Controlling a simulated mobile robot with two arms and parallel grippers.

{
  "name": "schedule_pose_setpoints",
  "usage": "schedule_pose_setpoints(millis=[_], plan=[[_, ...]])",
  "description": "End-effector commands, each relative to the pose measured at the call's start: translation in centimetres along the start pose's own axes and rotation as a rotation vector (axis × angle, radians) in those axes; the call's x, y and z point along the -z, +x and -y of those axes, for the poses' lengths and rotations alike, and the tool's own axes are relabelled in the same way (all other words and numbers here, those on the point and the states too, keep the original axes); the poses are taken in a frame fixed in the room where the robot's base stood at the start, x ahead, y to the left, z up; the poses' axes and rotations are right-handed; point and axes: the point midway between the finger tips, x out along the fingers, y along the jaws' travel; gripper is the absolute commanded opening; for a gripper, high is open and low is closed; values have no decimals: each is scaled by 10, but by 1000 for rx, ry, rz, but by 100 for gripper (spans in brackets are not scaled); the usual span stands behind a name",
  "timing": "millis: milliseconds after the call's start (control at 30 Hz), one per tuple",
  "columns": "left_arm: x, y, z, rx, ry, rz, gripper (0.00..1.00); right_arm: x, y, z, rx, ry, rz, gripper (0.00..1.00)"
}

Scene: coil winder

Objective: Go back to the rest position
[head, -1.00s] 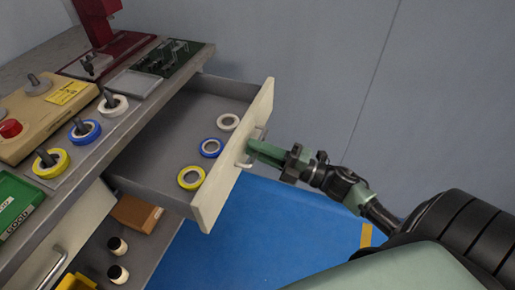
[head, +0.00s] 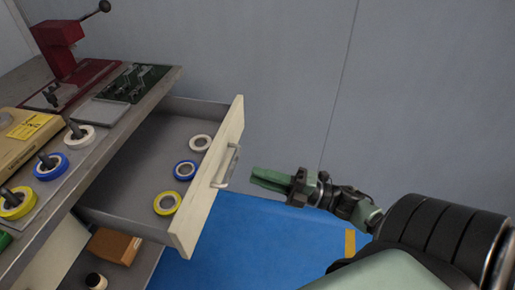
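My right gripper (head: 268,180) is in the head view, to the right of the open drawer (head: 212,185), apart from its metal handle (head: 226,166). Its green fingers look close together and hold nothing that I can see; whether they are fully shut is hard to tell from this side. The drawer is pulled out and holds a white ring (head: 200,136), a blue ring (head: 179,170) and a yellow ring (head: 159,204) in a row. My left gripper is not in view.
On the bench stand a red press (head: 62,45), a green circuit board (head: 137,82) and white (head: 88,138), blue (head: 60,168) and yellow (head: 27,208) rings on pegs. A brown box (head: 115,244) sits below. Blue floor (head: 235,240) lies clear under the gripper.

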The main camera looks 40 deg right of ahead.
Motion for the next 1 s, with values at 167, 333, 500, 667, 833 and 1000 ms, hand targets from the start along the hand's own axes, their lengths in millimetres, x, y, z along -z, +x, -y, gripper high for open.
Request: schedule_pose_setpoints(millis=[167,333,500,667,833,1000], plan=[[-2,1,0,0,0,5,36,0,0,0,0,0,0,20],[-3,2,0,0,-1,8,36,0,1,0,0,1,1,20],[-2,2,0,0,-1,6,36,-14,4,18,22,92,124,20],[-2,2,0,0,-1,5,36,-44,-2,81,104,381,473,20],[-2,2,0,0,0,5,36,-33,-32,181,261,783,887,20],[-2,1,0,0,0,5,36,25,-63,254,441,1092,1185,20]])
